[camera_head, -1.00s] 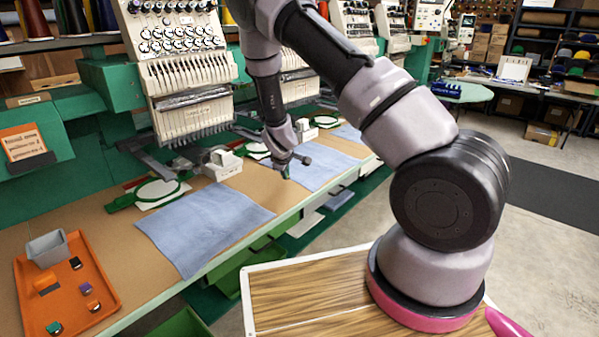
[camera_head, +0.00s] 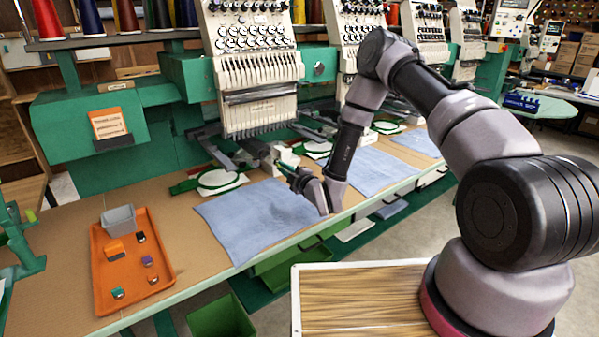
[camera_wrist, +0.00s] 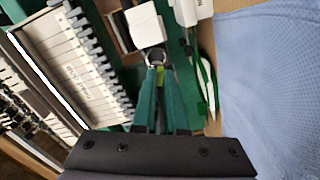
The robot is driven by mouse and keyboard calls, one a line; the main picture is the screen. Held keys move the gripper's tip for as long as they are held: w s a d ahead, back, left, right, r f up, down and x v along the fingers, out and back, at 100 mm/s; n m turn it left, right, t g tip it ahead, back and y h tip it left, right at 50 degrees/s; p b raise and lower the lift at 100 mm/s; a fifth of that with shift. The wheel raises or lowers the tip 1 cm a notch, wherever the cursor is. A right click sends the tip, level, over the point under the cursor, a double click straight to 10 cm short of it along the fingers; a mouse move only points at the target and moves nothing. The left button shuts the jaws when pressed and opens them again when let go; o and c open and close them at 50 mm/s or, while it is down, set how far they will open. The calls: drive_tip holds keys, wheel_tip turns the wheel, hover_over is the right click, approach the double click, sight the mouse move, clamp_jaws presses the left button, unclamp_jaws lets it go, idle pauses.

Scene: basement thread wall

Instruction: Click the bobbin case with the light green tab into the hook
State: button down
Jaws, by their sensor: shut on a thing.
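My gripper (camera_wrist: 160,85) is shut on the bobbin case (camera_wrist: 155,57), a small silvery round piece with a light green tab (camera_wrist: 160,74) between the green fingers. The case is at the fingertips, in front of a white block (camera_wrist: 145,25) on the machine. In the head view my gripper (camera_head: 284,168) points left toward the nearest embroidery machine (camera_head: 250,65), above the blue cloth. The held case is too small to make out there. The hook itself is not clearly visible, and I cannot tell whether the case touches the block.
An orange tray (camera_head: 110,290) with a grey bin (camera_head: 119,218) and several small coloured pieces lies on the table at left. A green-rimmed hoop (camera_head: 219,180) and a blue cloth (camera_head: 240,225) lie near the machine. A row of needle bars (camera_wrist: 85,75) is close at left in the wrist view.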

sight(275, 163)
drive_tip(key=shift+a+r, duration=0.15)
drive_tip(key=shift+a, duration=0.2)
drive_tip(key=shift+x, duration=3.2)
drive_tip(key=shift+w, duration=0.15)
drive_tip(key=shift+w+a, duration=0.2)
drive_tip(key=shift+w, duration=0.1)
drive_tip(key=c, duration=0.9)
unclamp_jaws()
drive_tip(key=shift+s, duration=0.1)
